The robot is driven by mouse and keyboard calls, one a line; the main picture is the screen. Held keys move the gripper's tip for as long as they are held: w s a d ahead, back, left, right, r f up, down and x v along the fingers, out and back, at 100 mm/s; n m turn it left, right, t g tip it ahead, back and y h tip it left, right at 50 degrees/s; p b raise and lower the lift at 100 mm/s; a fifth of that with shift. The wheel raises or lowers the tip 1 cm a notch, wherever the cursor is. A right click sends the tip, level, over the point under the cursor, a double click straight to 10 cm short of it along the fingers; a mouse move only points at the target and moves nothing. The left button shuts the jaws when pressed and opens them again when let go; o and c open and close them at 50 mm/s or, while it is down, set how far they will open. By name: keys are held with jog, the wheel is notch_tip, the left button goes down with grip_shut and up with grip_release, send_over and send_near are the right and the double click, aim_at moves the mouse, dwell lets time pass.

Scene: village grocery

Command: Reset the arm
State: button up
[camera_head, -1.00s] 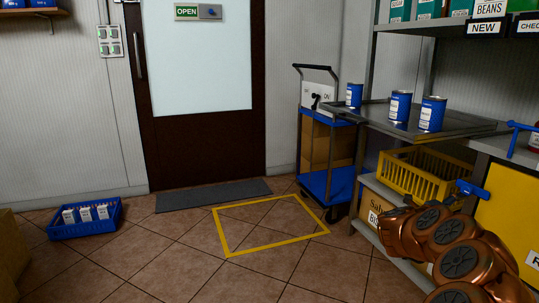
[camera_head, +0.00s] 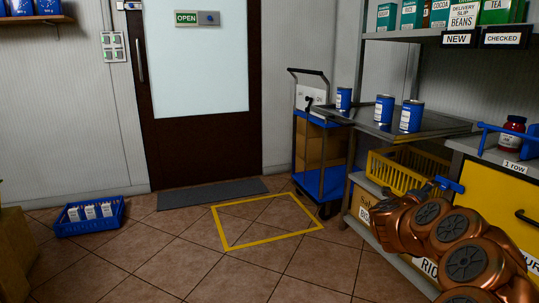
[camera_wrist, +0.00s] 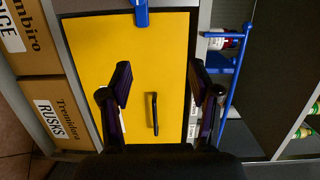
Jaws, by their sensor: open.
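My copper-coloured arm fills the lower right of the head view; the gripper at its end cannot be made out there. In the wrist view my gripper (camera_wrist: 163,88) is open, its two dark fingers apart with nothing between them. It faces a yellow front panel (camera_wrist: 158,55) with a black upright handle (camera_wrist: 154,113). In the head view this yellow panel (camera_head: 490,212) is on the shelf unit beside the arm. I cannot tell how far the fingers are from the panel.
Blue tins (camera_head: 384,108) stand on a metal tray (camera_head: 435,122) above a yellow crate (camera_head: 400,170). A red jar (camera_head: 511,132) is on the right shelf. A trolley (camera_head: 321,160) stands near the door. A blue crate (camera_head: 90,225) lies left. Floor around the yellow square (camera_head: 268,243) is clear.

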jog(key=w+a+r+n+t+y+p, duration=0.3)
jog(key=a+r+n+y+p, duration=0.25)
jog(key=a+r, duration=0.45)
jog(key=w+a+r+n+t+y+p, duration=0.35)
jog(key=a+r+n+y+p, duration=0.35)
jog(key=a, duration=0.6)
jog(key=s+a+r+n+g+y+p, duration=0.1)
jog(key=s+a+r+n+y+p, duration=0.25)
jog(key=s+a, duration=0.4)
jog(key=s+a+r+n+g+y+p, duration=0.25)
jog(key=s+a+r+n+p, duration=0.2)
jog(key=a, duration=0.55)
jog(key=s+a+r+n+g+p, duration=0.1)
jog(key=s+a+n+g+p, duration=0.15)
jog(key=s+p, duration=0.45)
jog(key=s+a+r+n+g+p, duration=0.1)
jog(key=s+a+n+g+p, duration=0.2)
jog(key=s, duration=0.7)
jog(key=s+d+r+n+g+h+p, duration=0.1)
jog(key=s+d+g+p, duration=0.1)
jog(key=s, duration=0.7)
jog(key=s+d+r+n+g+h+p, duration=0.1)
jog(key=s+d+g+p, duration=0.2)
jog(key=s, duration=0.6)
jog(key=s+d+r+n+g+h+p, duration=0.1)
jog(key=s+d+p, duration=0.4)
jog(key=s, duration=0.5)
jog(key=shift+r+n+g, duration=0.25)
jog(key=shift+n+g, duration=0.25)
jog(key=shift+g, duration=0.55)
